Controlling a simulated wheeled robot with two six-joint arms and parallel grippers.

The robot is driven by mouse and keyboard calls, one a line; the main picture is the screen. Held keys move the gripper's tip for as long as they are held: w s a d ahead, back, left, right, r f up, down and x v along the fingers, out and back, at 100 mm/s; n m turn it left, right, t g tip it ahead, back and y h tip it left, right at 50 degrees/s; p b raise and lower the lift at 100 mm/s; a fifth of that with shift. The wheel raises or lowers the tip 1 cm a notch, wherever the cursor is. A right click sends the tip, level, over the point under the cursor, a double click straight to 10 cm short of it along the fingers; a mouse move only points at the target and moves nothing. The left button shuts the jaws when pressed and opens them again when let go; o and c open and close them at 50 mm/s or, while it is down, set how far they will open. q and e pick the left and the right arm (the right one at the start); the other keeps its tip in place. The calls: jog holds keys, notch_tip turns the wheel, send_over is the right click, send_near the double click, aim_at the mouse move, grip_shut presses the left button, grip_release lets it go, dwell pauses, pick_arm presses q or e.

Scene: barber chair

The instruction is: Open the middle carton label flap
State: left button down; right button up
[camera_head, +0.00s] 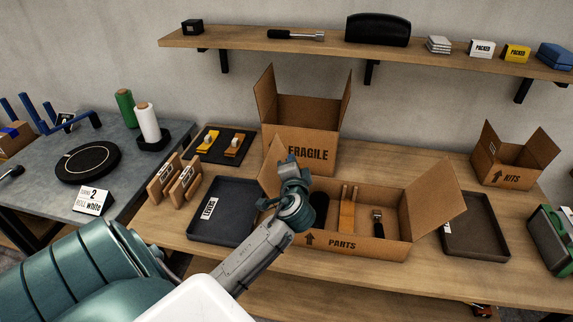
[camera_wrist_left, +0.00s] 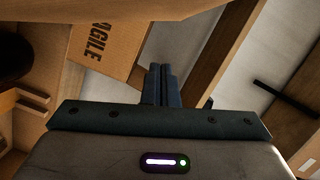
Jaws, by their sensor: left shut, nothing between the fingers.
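The PARTS carton (camera_head: 375,247) stands on the wooden table with its top open. Its right flap (camera_head: 437,208) spreads outward, and its left flap (camera_head: 271,168) stands up beside my gripper. The FRAGILE carton (camera_head: 292,139) stands behind with raised flaps; its lettered face also shows in the left wrist view (camera_wrist_left: 112,45). The smaller KITS carton (camera_head: 496,173) is at the right. My left gripper (camera_head: 289,165) is shut and empty over the left end of the PARTS carton. Its fingers point upward in the left wrist view (camera_wrist_left: 160,84). Touching the flap or not cannot be told. My right gripper is out of view.
The PARTS carton holds an orange tool (camera_head: 348,208) and a black-handled brush (camera_head: 378,222). A dark tray (camera_head: 222,222) lies left of it and another (camera_head: 474,226) right. Wooden stands (camera_head: 174,180) are further left. A shelf (camera_head: 300,44) runs above.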

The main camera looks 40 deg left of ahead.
pick_arm(q)
jog(key=f+b+v, duration=0.1)
jog(key=b+v, duration=0.1)
jog(key=v, duration=0.7)
jog(key=s+d+f+n+g+h, duration=0.2)
jog(key=s+d+f+g+h, duration=0.3)
jog(key=s+f, duration=0.55)
jog(key=s+d+f+n+g+h, duration=0.2)
jog(key=s+d+f+g+h, duration=0.3)
jog(key=s+f, duration=0.55)
notch_tip(320, 180, down, 28)
jog(key=s+a, duration=0.1)
jog(key=s+a+f+g+h, duration=0.1)
jog(key=s+f, duration=1.7)
jog(key=f, duration=0.1)
jog(key=shift+a+n, duration=0.35)
jog(key=shift+n, duration=0.05)
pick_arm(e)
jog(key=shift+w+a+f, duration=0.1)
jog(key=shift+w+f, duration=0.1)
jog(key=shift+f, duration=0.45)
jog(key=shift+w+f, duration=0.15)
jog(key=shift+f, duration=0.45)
